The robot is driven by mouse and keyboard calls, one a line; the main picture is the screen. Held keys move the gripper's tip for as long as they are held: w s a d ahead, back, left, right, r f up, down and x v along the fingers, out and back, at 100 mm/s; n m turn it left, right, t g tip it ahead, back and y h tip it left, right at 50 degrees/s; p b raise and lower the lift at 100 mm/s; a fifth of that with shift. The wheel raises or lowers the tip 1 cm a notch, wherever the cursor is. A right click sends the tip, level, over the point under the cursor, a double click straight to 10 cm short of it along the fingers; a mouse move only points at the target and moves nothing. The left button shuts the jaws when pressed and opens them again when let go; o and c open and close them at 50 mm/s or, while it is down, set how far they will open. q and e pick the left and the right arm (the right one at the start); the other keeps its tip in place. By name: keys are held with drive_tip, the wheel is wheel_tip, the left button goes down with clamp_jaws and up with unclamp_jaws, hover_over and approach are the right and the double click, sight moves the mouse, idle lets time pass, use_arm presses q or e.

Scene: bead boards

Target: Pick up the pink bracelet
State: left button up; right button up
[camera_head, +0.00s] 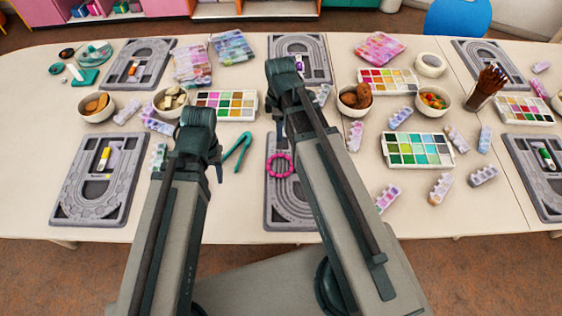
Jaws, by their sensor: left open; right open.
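The pink bracelet (268,168) is a small beaded ring. It lies on the grey bead board (273,212) at the front middle of the table, its right side close to my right arm in the picture. My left gripper (219,173) is mostly hidden behind its own arm; only a dark tip shows, left of the bracelet. My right gripper (281,134) is also mostly hidden by its arm; a dark part shows just above the bracelet in the picture. Both are open, and I see nothing held.
A teal V-shaped tool (238,152) lies left of the bracelet's board. Another bead board (68,207) is at the front left. Paint palettes (418,150), bowls (356,97) and several small bead strips (441,188) crowd the right side. The table's front edge is close.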

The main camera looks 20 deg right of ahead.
sight(281, 154)
use_arm(q)
drive_tip(key=shift+f+b, duration=6.8)
drive_tip(key=shift+f, duration=0.15)
use_arm(e)
drive_tip(key=shift+w+d+f, duration=0.1)
drive_tip(key=shift+f, duration=3.4)
drive_tip(key=shift+w+d+f, duration=0.1)
drive_tip(key=shift+f, duration=3.35)
use_arm(q)
drive_tip(key=shift+r, duration=0.1)
use_arm(e)
drive_tip(key=shift+r, duration=0.1)
clamp_jaws()
